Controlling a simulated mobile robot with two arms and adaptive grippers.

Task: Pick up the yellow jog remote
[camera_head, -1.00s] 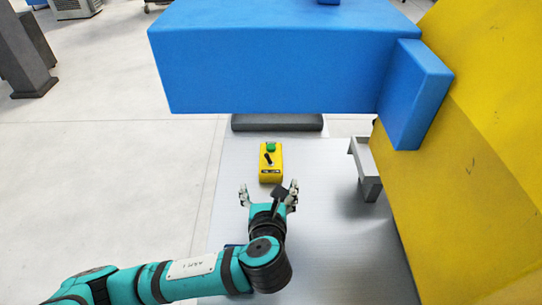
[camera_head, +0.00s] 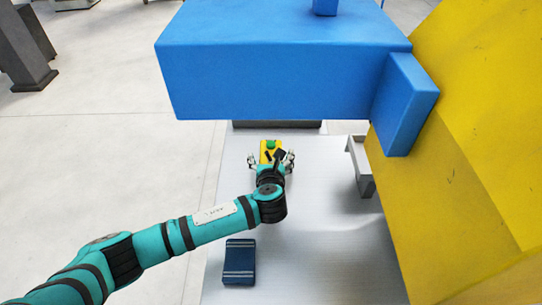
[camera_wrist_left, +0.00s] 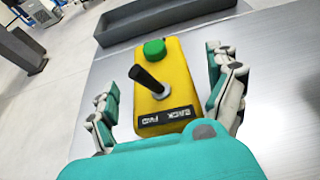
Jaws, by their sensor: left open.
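The yellow jog remote (camera_head: 264,157) lies on the metal table (camera_head: 320,220). In the left wrist view the yellow jog remote (camera_wrist_left: 172,82) shows a green button, a black lever and a dark label with white lettering. My left gripper (camera_head: 271,160) is open, with its fingers spread on either side of the remote. In the left wrist view the left gripper (camera_wrist_left: 165,88) has a visible gap between each finger and the remote. The remote's near end is partly hidden by the hand in the head view. My right gripper is not in view.
A dark tray (camera_wrist_left: 165,17) lies beyond the remote. A large blue machine block (camera_head: 280,80) overhangs the table's far end. A yellow machine body (camera_head: 470,150) and a grey bracket (camera_head: 360,165) stand to the right. A dark blue object (camera_head: 240,262) lies on the near table.

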